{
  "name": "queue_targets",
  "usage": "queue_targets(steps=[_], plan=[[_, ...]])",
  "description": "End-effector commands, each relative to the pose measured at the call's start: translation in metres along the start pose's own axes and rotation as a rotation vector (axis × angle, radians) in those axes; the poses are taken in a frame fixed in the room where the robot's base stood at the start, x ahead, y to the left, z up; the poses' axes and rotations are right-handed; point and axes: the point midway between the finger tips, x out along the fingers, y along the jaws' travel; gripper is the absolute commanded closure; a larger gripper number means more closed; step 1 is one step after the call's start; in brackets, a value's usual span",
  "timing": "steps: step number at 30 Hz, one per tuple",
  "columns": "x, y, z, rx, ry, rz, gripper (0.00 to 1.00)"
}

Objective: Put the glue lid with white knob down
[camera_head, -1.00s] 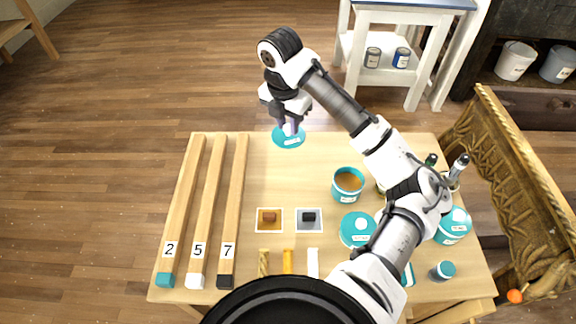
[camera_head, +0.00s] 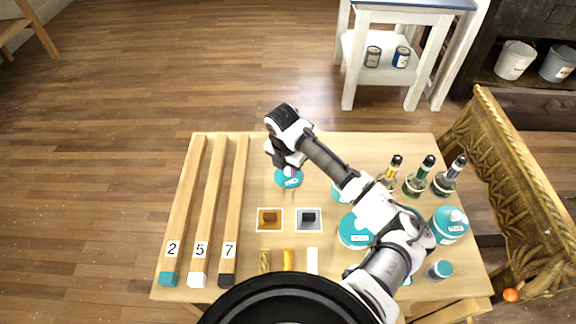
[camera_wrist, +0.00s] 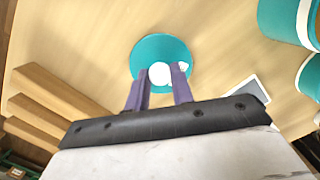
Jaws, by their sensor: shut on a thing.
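The glue lid (camera_head: 288,179) is a teal disc with a white label and a white knob. In the head view it is under my gripper (camera_head: 287,169), over the left-middle part of the wooden table (camera_head: 310,148). In the wrist view the lid (camera_wrist: 150,48) is at top middle, and its white knob (camera_wrist: 160,73) is between the purple fingers of my gripper (camera_wrist: 160,72). The fingers are shut on the knob. The lid looks level and low over the table; I cannot tell whether it touches. My gripper hides part of it.
Numbered wooden bars (camera_head: 233,210) lie left of the lid. Two small tiles (camera_head: 270,226) (camera_head: 308,226) lie in front of it. A teal pot (camera_head: 340,192), partly hidden by my arm, and a teal lidded jar (camera_head: 353,238) are to the right. Several bottles (camera_head: 415,186) stand farther right.

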Motion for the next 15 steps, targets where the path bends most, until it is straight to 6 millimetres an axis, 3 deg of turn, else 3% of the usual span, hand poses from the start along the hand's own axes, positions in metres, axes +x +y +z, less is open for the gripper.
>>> queue_targets(steps=[11, 12, 15], plan=[[0.0056, 0.0002, -0.0005, -0.001, -0.001, 0.001, 0.98], [0.0039, 0.0002, -0.0001, -0.001, -0.002, 0.001, 0.72], [0.0038, 0.0002, -0.0002, -0.001, -0.002, 0.001, 0.58]])
